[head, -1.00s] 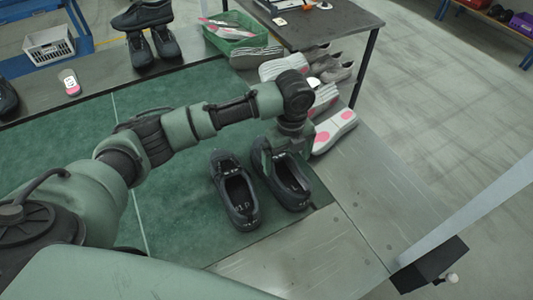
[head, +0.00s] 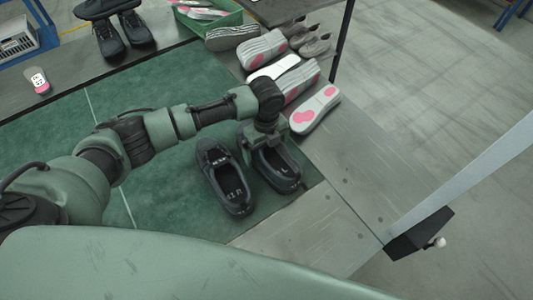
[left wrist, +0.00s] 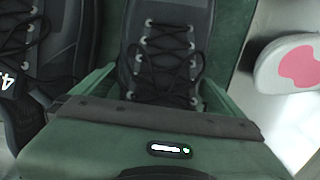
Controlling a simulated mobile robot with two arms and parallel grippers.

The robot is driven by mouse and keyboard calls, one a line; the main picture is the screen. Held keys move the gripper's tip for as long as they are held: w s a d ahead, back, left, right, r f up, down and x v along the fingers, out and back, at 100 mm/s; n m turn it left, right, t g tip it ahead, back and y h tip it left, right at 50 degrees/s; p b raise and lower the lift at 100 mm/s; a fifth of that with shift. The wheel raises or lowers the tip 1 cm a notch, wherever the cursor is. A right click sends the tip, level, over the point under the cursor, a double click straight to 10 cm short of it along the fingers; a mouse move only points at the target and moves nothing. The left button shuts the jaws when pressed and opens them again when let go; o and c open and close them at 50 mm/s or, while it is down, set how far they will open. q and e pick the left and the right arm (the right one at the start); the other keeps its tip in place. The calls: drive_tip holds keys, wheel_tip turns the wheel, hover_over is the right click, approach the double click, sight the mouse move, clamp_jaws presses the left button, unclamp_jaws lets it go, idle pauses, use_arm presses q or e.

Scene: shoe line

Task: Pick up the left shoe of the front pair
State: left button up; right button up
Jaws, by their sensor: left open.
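A pair of dark lace-up shoes stands side by side on the green mat (head: 145,85). The left-hand shoe in the picture (head: 236,192) is free of the gripper. The right-hand shoe (head: 287,174) has my left gripper (head: 265,143) low over its far part, which the gripper partly hides. In the left wrist view, my open left gripper (left wrist: 160,84) has a green finger on each side of this shoe's laced front (left wrist: 165,50). I cannot tell whether the fingers touch it. The other shoe (left wrist: 35,40) lies just left of the left finger. My right gripper is not in view.
Pale shoes with pink sole patches (head: 315,110) lie right of the mat, close to my gripper. A green crate (head: 222,22), more dark shoes (head: 134,30) and a small pink-and-white item (head: 40,82) are at the back. The bare metal tabletop (head: 365,180) is clear.

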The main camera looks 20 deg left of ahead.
use_arm(q)
drive_tip(key=c, duration=1.5)
drive_tip(key=shift+w, duration=0.1)
drive_tip(key=shift+c, duration=1)
drive_tip(key=shift+r, duration=0.15)
